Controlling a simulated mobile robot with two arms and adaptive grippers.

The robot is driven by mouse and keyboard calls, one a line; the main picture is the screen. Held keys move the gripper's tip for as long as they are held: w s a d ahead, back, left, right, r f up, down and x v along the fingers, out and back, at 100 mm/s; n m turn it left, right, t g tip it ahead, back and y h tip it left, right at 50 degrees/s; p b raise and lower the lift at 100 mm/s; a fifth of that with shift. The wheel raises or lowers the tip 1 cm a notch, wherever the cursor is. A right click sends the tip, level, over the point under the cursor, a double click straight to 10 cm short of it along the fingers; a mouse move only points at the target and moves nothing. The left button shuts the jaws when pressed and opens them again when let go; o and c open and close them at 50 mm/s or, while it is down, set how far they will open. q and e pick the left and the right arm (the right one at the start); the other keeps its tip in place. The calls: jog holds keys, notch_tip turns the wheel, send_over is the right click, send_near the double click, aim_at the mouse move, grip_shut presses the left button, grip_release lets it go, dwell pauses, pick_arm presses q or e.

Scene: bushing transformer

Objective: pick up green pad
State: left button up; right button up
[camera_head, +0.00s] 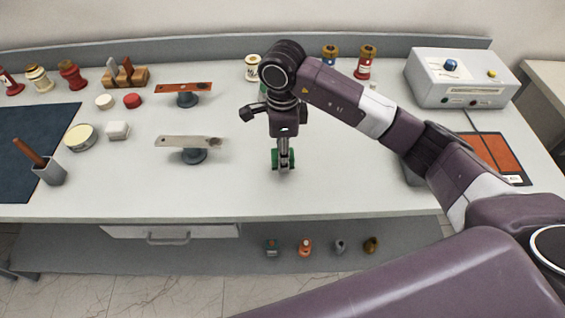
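A small green pad (275,158) is at the middle of the white table, in the head view. My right gripper (284,165) points down at the pad, with its fingers in front of it. Green shows on both sides of the fingers. The fingers overlap in this view, so I cannot tell whether they are open, shut on the pad, or touching the table. My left gripper is not in view.
Two small stands with flat bars (180,87) (178,141) are left of my gripper. Bushings stand along the back, one of them red (366,58). A grey device (462,77) is at the back right. The table's front middle is clear.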

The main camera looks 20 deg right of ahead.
notch_tip(320, 180, up, 16)
jog(key=b, duration=0.1)
jog(key=shift+b, duration=0.4)
jog(key=shift+r, duration=0.1)
